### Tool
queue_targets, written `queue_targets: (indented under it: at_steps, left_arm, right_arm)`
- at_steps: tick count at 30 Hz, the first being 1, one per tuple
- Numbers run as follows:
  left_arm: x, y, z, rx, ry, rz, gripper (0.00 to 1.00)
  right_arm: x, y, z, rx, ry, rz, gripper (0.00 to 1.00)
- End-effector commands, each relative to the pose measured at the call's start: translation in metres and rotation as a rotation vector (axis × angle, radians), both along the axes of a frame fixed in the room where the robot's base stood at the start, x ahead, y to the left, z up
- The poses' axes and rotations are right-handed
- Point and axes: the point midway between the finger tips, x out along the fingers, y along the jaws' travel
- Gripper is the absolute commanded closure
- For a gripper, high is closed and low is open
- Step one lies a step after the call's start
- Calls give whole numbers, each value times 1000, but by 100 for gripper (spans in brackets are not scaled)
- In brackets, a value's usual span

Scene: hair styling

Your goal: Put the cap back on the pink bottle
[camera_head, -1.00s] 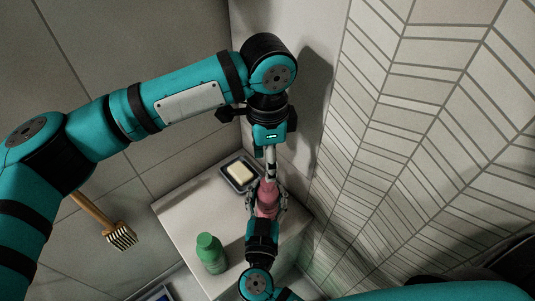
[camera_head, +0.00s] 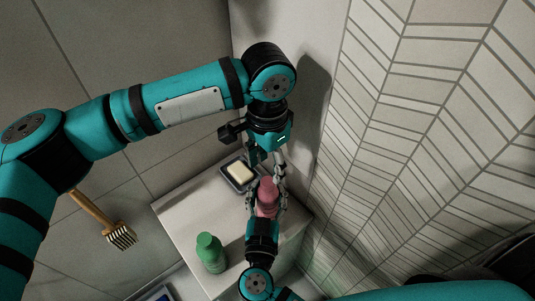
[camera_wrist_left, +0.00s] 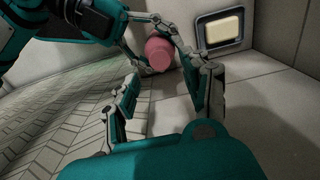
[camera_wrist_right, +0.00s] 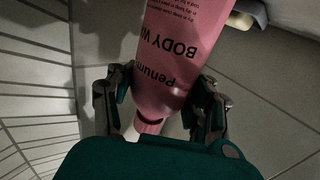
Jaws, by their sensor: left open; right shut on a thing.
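The pink bottle (camera_head: 267,194) is held above the white ledge by my right gripper (camera_head: 267,208), whose fingers close on its sides. In the right wrist view the bottle (camera_wrist_right: 180,50) has dark upside-down lettering and lies between the fingers. My left gripper (camera_head: 267,160) is open just above the bottle, with its fingers spread. In the left wrist view a round pink end (camera_wrist_left: 159,54) shows beyond the open left fingers (camera_wrist_left: 170,78).
A green bottle (camera_head: 211,253) stands on the ledge (camera_head: 184,214). A soap bar (camera_head: 240,172) lies in a dark dish (camera_head: 229,177) behind it. A wooden-handled brush (camera_head: 119,236) is at the left. The tiled wall (camera_head: 400,130) is close on the right.

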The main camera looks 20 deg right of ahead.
Motion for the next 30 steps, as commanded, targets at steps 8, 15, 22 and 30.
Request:
queue_targets:
  at_steps: [8,15,22,30]
  left_arm:
    - [0,0,-42,1,0,0,52]
    - [0,0,-56,0,1,0,52]
    - [0,0,-57,0,0,-1,52]
    - [0,0,-56,0,0,-1,85]
  right_arm:
    - [0,0,0,0,-1,0,100]
    - [0,0,0,0,-1,0,100]
    - [0,0,0,0,0,0,100]
    - [0,0,0,0,0,0,100]
